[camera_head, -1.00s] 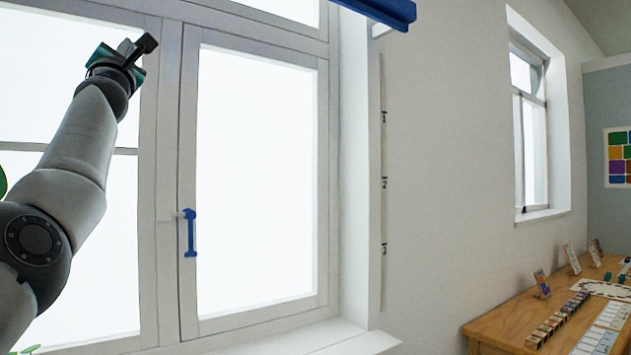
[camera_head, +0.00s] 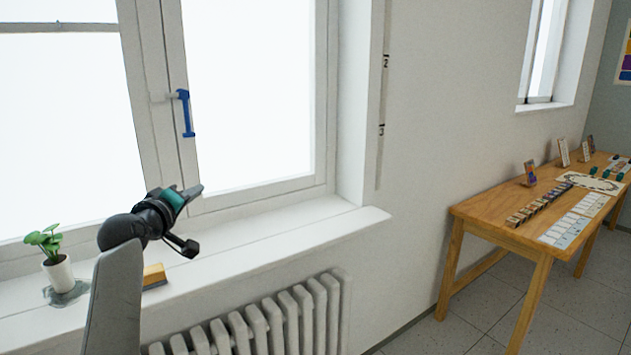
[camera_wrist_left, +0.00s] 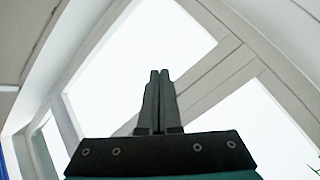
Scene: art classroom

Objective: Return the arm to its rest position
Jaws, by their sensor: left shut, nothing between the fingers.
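My left gripper (camera_head: 196,191) shows in the head view in front of the window, above the white sill. In the left wrist view its two dark fingers (camera_wrist_left: 159,75) are together with nothing between them. My left arm comes up from the bottom of the head view, beside the potted plant. The right gripper is in neither view.
The white window sill (camera_head: 300,232) bears a potted plant (camera_head: 58,272) and a yellow-topped block (camera_head: 154,275). The window has a blue handle (camera_head: 186,113). A radiator (camera_head: 270,325) stands below. A wooden table (camera_head: 480,212) with cards and small blocks is at right.

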